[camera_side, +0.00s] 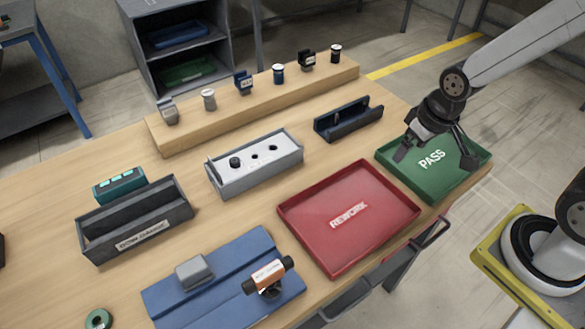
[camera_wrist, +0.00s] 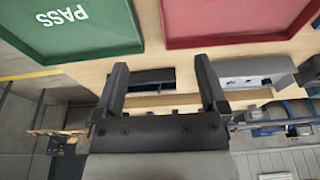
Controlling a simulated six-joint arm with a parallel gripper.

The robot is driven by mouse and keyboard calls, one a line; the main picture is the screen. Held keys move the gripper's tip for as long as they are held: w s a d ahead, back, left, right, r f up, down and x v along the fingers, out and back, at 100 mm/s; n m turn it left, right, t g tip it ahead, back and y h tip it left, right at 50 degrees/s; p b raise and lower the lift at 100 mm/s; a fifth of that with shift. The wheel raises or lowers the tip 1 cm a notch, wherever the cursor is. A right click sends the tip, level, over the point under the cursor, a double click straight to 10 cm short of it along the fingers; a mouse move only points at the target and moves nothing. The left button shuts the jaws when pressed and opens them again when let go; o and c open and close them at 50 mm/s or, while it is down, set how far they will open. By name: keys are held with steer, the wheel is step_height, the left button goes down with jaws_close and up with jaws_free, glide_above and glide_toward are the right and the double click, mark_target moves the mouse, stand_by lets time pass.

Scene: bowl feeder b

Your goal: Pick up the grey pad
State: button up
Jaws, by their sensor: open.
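A grey, pad-like block (camera_side: 195,271) with rounded edges lies on the blue mat (camera_side: 165,301) at the front of the table in the side view. A smaller grey labelled block (camera_side: 168,112) stands at the left end of the raised wooden ledge; I cannot tell for sure which one the task names. My gripper (camera_side: 436,158) is open and empty above the green PASS tray (camera_side: 462,183), far from both grey pieces. In the wrist view my gripper (camera_wrist: 162,68) shows two spread fingers with nothing between them. I cannot make out either grey piece there.
The red REWORK tray (camera_side: 310,245) lies between my gripper and the blue mat. An orange-and-black part (camera_side: 268,275) stands on the mat. A grey box with holes (camera_side: 255,165), a dark holder (camera_side: 348,119) and a dark open bin (camera_side: 137,222) occupy the table.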

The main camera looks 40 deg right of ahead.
steer(key=w+a+n+y, duration=0.1)
steer(key=w+a+n, duration=0.4)
steer(key=w+a, duration=0.3)
steer(key=n+g+y, duration=0.3)
steer(key=n+y, duration=0.1)
steer(key=n, duration=0.9)
glide_above(192, 266)
steer(key=d, duration=0.3)
steer(key=f, duration=0.3)
steer(key=shift+a, duration=0.25)
steer(key=shift+d+x, duration=0.1)
steer(key=shift+x, duration=1.85)
steer(key=shift+d+x, duration=0.15)
steer(key=shift+x, duration=1.75)
steer(key=shift+w+f, duration=0.1)
steer(key=shift+w, duration=0.05)
steer(key=shift+h, duration=0.3)
